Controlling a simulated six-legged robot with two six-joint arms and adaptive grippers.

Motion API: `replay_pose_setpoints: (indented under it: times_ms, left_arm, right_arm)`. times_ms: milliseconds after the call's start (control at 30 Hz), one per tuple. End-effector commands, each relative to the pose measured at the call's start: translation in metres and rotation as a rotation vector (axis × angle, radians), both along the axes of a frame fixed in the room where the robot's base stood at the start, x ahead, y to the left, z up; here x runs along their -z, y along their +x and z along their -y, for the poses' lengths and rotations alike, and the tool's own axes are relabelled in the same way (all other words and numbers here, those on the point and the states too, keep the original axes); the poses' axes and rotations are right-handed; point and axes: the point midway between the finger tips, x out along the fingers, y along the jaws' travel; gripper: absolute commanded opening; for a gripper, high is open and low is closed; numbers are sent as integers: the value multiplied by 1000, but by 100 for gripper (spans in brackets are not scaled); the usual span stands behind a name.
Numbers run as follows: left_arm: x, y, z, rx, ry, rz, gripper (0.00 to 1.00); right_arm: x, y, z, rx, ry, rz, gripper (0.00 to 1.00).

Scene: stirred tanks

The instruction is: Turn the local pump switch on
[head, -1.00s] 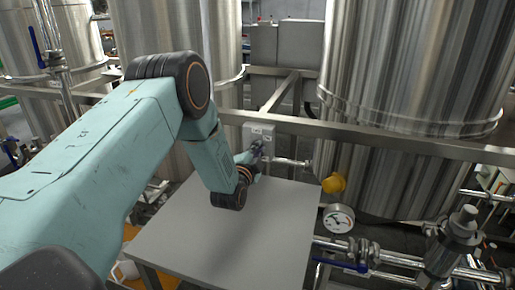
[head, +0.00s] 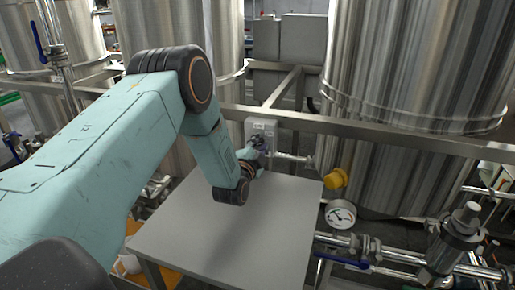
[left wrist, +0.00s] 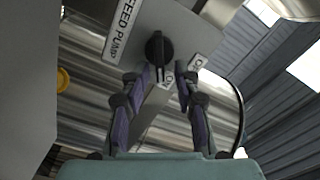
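The pump switch is a black rotary knob (left wrist: 158,50) on a grey box labelled "FEED PUMP" in the left wrist view. The box (head: 263,128) also shows in the head view, fixed at the rail behind the grey table. My left gripper (left wrist: 163,73) is open, with one purple-padded finger on each side of the knob's lower end. I cannot tell whether either finger touches it. Small white labels with partly hidden lettering sit below and right of the knob. In the head view the left gripper (head: 259,143) is small in front of the box. My right gripper is out of view.
A bare grey table (head: 225,235) lies under my left arm. A metal rail (head: 400,143) crosses behind it, with large steel tanks (head: 410,80) beyond. A pressure gauge (head: 341,214), a yellow cap (head: 336,178) and blue-handled valve piping (head: 342,260) stand right of the table.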

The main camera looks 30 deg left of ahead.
Motion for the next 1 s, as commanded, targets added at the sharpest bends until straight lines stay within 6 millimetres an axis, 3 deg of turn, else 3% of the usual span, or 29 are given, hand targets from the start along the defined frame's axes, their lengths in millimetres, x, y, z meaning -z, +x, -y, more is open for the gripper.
replay_pose_setpoints:
  times_ms: [167,700,1000]
  left_arm:
    - [1,-16,4,0,-2,-3,31]
    - [0,-101,24,-1,-1,0,31]
    - [-1,-115,28,0,1,2,31]
  right_arm:
    - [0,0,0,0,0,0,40]
    - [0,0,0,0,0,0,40]
    - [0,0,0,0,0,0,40]
